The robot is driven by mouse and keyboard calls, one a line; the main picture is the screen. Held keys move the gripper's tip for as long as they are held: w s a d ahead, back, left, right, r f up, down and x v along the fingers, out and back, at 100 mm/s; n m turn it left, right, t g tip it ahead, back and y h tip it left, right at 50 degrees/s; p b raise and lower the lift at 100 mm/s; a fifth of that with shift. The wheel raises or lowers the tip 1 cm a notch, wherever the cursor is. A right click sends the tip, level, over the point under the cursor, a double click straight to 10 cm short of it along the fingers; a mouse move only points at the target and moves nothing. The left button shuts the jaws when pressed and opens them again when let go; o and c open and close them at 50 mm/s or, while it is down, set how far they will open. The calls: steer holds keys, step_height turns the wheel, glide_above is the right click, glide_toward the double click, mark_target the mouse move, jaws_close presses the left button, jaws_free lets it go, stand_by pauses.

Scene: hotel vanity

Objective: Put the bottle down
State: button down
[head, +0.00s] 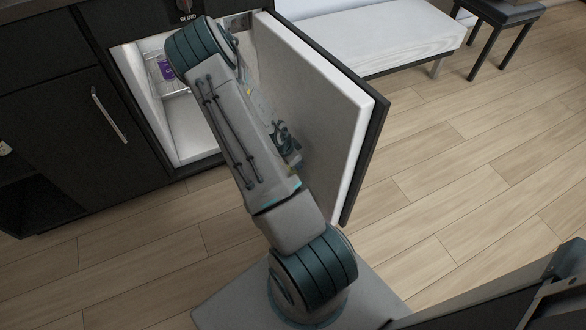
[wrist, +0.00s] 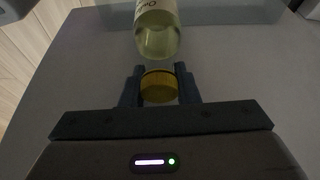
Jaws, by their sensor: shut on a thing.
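The bottle (wrist: 157,32) shows at the top of the wrist view, clear with yellow-green contents and a pale label with dark lettering. Its gold cap (wrist: 159,86) is between the two dark fingers of my gripper (wrist: 158,90), which is shut on the cap end. The bottle's far end is cut off by the frame edge. A plain grey surface lies behind it; I cannot tell whether the bottle touches it. In the head view my arm hides most of the gripper and I cannot make out the bottle.
An open mini-fridge (head: 195,140) stands behind my arm, with a purple-labelled item (head: 165,68) on its wire rack. Its door (head: 335,100) swings out just right of my arm. A white-cushioned bench (head: 375,35) and a dark stool (head: 505,15) stand behind. Wooden floor (head: 480,150) is clear at right.

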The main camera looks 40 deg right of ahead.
steer(key=shift+w+d+f, duration=0.3)
steer(key=shift+w+f, duration=0.1)
steer(key=shift+w, duration=0.05)
step_height(320, 180, down, 4)
steer(key=shift+b, duration=1.05)
steer(key=shift+r, duration=0.1)
steer(key=c, duration=1.1)
jaws_free()
